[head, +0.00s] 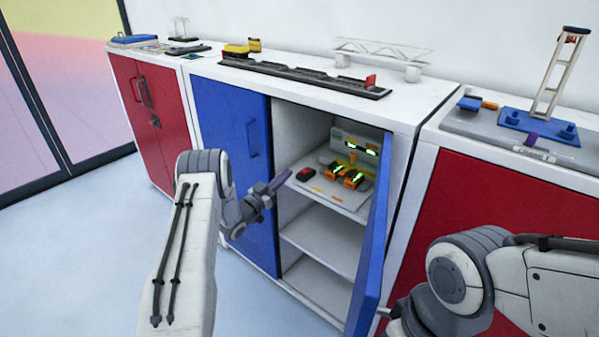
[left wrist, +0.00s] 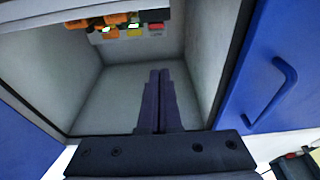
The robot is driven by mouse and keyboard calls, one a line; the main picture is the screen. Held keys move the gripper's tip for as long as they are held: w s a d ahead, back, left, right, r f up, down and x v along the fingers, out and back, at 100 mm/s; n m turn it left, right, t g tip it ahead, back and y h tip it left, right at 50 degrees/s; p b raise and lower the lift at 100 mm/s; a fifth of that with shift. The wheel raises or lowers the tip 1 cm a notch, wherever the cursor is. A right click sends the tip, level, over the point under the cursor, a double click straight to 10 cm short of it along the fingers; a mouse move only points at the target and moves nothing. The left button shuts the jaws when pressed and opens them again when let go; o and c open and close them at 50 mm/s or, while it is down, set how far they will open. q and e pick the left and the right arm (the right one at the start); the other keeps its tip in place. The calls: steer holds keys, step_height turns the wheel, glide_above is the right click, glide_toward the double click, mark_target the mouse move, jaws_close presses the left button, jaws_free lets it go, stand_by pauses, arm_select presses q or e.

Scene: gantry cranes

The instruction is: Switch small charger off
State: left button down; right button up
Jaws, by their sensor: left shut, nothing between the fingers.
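Charging gear stands on the top shelf of the open blue cabinet. Orange and black units (head: 345,177) with green lights sit at the front, and a pale unit (head: 345,140) with green lights stands behind them. A red and dark item (head: 305,174) lies to their left. I cannot tell which part is the small charger. Orange parts with lit green lights (left wrist: 107,29) also show at the top of the left wrist view. My left gripper (head: 283,178) is shut and empty at the cabinet opening, apart from the gear. My right gripper is hidden or out of frame.
The right blue door (head: 371,250) stands open beside my right arm. The left blue door (head: 235,160) is on the left of the opening. Lower shelves (head: 320,238) look empty. Red cabinets (head: 150,115) flank the blue one, and crane models (head: 380,50) stand on top.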

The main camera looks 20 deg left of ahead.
arm_select(q)
steer(key=r, duration=0.2)
glide_above(302, 173)
steer(key=shift+s+f, duration=0.1)
steer(key=shift+s, duration=0.15)
steer(key=f, duration=0.2)
steer(key=shift+s+a+f, duration=0.2)
steer(key=shift+f, duration=0.2)
steer(key=shift+s+f, duration=0.1)
steer(key=shift+f, duration=0.5)
steer(key=shift+f+b, duration=0.1)
steer(key=shift+b, duration=0.2)
steer(key=f+t+b, duration=0.1)
steer(key=b, duration=0.2)
steer(key=shift+f+b, duration=0.35)
steer(key=shift+b, duration=0.05)
steer(key=shift+r+p, duration=0.4)
steer(key=shift+r, duration=0.05)
steer(key=v, duration=1)
steer(key=shift+s+a+p, duration=0.2)
steer(key=shift+s+p, duration=0.05)
steer(key=shift+p, duration=0.1)
steer(key=shift+f, duration=0.15)
